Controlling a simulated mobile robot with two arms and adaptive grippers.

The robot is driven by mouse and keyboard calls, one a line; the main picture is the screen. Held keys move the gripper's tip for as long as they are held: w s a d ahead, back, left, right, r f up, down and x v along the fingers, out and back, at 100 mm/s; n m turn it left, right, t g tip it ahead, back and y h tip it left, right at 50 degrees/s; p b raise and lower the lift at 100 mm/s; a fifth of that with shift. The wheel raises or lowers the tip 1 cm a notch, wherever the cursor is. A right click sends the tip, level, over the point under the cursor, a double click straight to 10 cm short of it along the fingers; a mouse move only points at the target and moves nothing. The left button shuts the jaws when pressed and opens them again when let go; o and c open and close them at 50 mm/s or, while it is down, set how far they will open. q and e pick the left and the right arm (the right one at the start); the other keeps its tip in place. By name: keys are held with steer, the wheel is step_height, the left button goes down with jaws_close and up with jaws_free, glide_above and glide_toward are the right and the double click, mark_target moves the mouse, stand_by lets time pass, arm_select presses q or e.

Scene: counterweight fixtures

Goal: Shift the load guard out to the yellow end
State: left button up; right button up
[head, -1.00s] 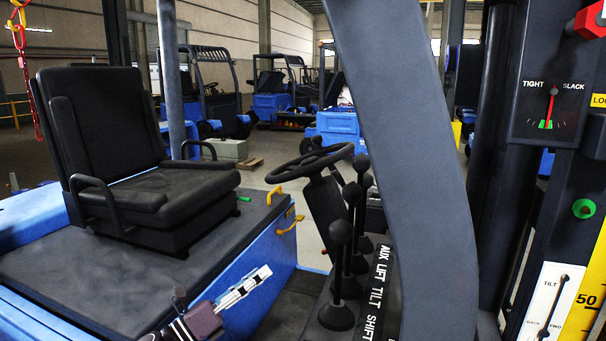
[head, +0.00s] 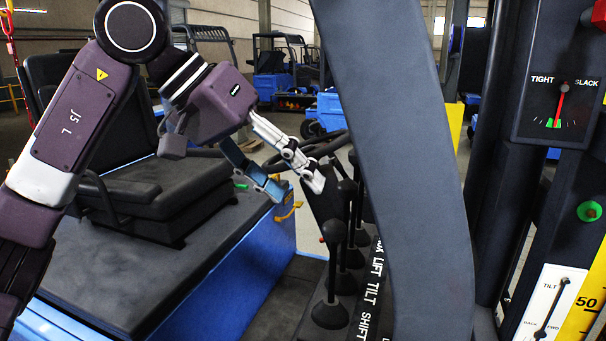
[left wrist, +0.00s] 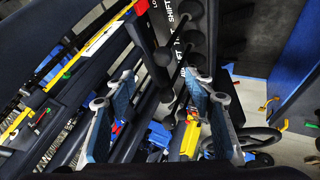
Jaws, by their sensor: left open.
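My left gripper (head: 298,187) is open and empty, its pale fingers and blue pads apart, beside the steering wheel and above the lever row. In the left wrist view its two fingers (left wrist: 160,82) stand wide apart. The nearest black lever knob (head: 333,231) stands just below and right of the gripper, apart from it in the picture. The lever label strip (head: 376,285) reads LIFT, TILT, SHIFT, its top partly hidden by the grey post. I cannot clearly identify the load guard or its yellow end. My right gripper is not in view.
A thick grey post (head: 400,150) blocks the middle. The black seat (head: 150,200) and steering wheel (head: 310,148) lie left of it. At the right are a TIGHT/SLACK gauge (head: 557,105), a white TILT plate (head: 550,305) and a yellow scale (head: 588,305).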

mark_target(328, 223)
arm_select(q)
steer(key=b+x, duration=0.4)
steer(key=x, duration=0.6)
steer(key=shift+f, duration=0.15)
steer(key=shift+w+d+f+b, duration=0.1)
steer(key=shift+d+f+b, duration=0.15)
steer(key=shift+f, duration=0.2)
steer(key=c, duration=0.9)
steer(key=shift+c, duration=0.2)
